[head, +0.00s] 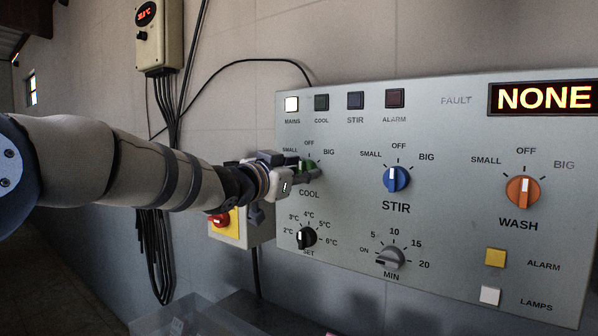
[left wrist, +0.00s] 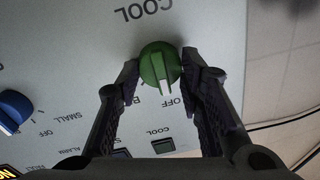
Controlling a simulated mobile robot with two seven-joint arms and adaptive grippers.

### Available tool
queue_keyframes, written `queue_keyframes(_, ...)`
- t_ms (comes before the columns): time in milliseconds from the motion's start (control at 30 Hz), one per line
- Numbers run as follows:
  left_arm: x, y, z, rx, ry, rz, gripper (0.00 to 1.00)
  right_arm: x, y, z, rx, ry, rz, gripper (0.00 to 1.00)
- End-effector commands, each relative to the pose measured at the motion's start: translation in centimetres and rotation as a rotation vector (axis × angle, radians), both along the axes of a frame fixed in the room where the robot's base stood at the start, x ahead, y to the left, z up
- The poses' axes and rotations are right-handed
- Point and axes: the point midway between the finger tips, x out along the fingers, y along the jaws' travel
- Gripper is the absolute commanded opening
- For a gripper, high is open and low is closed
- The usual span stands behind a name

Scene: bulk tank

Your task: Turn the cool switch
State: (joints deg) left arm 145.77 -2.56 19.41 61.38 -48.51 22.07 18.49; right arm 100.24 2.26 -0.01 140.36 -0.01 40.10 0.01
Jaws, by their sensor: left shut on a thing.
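The cool switch is a green round knob (left wrist: 158,62) on the grey control panel, above the COOL label; in the head view only a bit of its green (head: 303,164) shows behind my gripper. In the left wrist view, which is upside down, its white pointer line is towards OFF. My left gripper (head: 300,173) comes in from the left at the panel. In the left wrist view its two dark fingers (left wrist: 160,66) are on either side of the green knob, shut on it. My right gripper is in neither view.
The blue STIR knob (head: 397,178), orange WASH knob (head: 522,191), black SET knob (head: 306,238) and grey MIN knob (head: 390,257) are on the same panel (head: 450,235). A yellow box with a red button (head: 219,218) is beside it. The MAINS lamp (head: 291,104) is lit; the fault display (head: 543,97) reads NONE.

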Motion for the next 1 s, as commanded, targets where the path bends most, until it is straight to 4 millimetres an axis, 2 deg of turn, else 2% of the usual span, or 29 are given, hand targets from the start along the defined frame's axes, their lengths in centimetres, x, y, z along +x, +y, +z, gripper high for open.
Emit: queue_keyframes(1000,0.0,0.0,-0.3,0.609,-0.438,0.002,0.06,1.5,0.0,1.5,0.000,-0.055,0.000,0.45)
